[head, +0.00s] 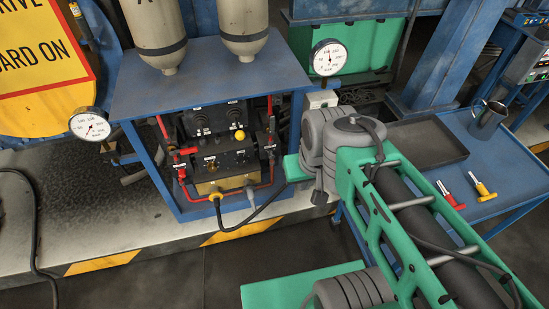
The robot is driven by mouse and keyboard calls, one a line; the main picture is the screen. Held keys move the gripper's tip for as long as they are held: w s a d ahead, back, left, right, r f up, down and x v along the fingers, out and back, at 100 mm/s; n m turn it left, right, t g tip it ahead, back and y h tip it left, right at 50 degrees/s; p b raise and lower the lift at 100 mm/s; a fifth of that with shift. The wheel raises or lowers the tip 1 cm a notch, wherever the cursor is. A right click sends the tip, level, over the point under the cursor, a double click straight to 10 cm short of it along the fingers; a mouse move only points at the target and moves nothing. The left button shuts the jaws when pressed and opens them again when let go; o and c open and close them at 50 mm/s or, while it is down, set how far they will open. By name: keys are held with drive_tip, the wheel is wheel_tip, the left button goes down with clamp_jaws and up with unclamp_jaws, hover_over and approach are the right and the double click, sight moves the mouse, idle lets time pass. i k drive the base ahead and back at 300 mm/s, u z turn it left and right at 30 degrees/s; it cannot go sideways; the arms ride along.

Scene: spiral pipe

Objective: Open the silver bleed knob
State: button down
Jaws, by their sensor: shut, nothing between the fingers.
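The control panel (222,143) sits inside a blue cabinet at centre left. Its lower face carries small labelled knobs, one at left (211,165) and one at right (241,157). They are too small for me to tell which is the silver bleed knob. A yellow knob (239,135) stands above them. My green and grey arm comes in from the lower right, and its grey joint (335,140) is just right of the cabinet. My gripper is not visible; I cannot make out its fingers near the panel.
Red pipes with a red valve handle (188,151) flank the panel. Pressure gauges stand at left (92,128) and right (329,58). Cylinders (156,35) stand on the cabinet top (200,88). A blue table (460,170) at right holds a tray, a metal jug and red and yellow-handled parts.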

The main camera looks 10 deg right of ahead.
sight(270, 153)
drive_tip(key=u, duration=0.4)
drive_tip(key=k, duration=0.55)
drive_tip(key=u, duration=1)
drive_tip(key=i, duration=0.8)
drive_tip(key=z, duration=0.1)
